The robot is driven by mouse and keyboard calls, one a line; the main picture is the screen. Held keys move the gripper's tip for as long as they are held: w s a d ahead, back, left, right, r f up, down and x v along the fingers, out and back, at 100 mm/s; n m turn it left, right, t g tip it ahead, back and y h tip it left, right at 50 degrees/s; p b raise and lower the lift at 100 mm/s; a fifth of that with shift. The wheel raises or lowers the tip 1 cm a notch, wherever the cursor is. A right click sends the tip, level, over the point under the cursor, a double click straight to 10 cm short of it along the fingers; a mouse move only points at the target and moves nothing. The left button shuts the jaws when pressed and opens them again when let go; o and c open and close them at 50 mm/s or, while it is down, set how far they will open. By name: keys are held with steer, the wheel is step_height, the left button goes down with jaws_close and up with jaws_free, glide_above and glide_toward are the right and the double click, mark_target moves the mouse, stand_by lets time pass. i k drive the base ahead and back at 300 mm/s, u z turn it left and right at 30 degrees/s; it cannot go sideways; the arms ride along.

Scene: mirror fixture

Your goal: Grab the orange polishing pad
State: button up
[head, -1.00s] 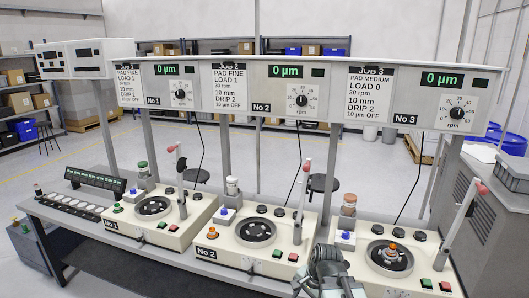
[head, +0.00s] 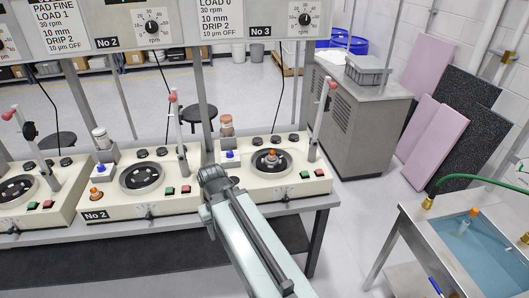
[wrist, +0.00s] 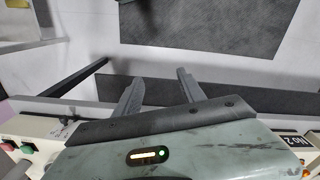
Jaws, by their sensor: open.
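An orange-topped piece (head: 271,156) stands on the dark round platen of the right-hand machine. A small orange knob-like piece (head: 95,193) sits at the left front of machine No 2. Another orange-topped piece (head: 473,213) is in the water basin at right. I cannot tell which is the polishing pad. My gripper (head: 211,180) is at the bench front, between machine No 2 and the right-hand machine, left of its platen. In the wrist view my gripper (wrist: 154,80) is open, with nothing between its fingers; its tips point over the bench edge and floor.
A white bottle (head: 101,138) and a brown-capped bottle (head: 226,126) stand behind the machines. Upright levers (head: 319,120) rise beside the platens. A metal basin (head: 480,250) with a green hose stands at right. A grey cabinet (head: 360,120) stands behind. Floor between bench and basin is clear.

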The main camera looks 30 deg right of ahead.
mark_target(271, 157)
steer(key=u, duration=3.75)
steer(key=k, duration=1)
steer(key=z, duration=1.6)
steer(key=i, duration=0.5)
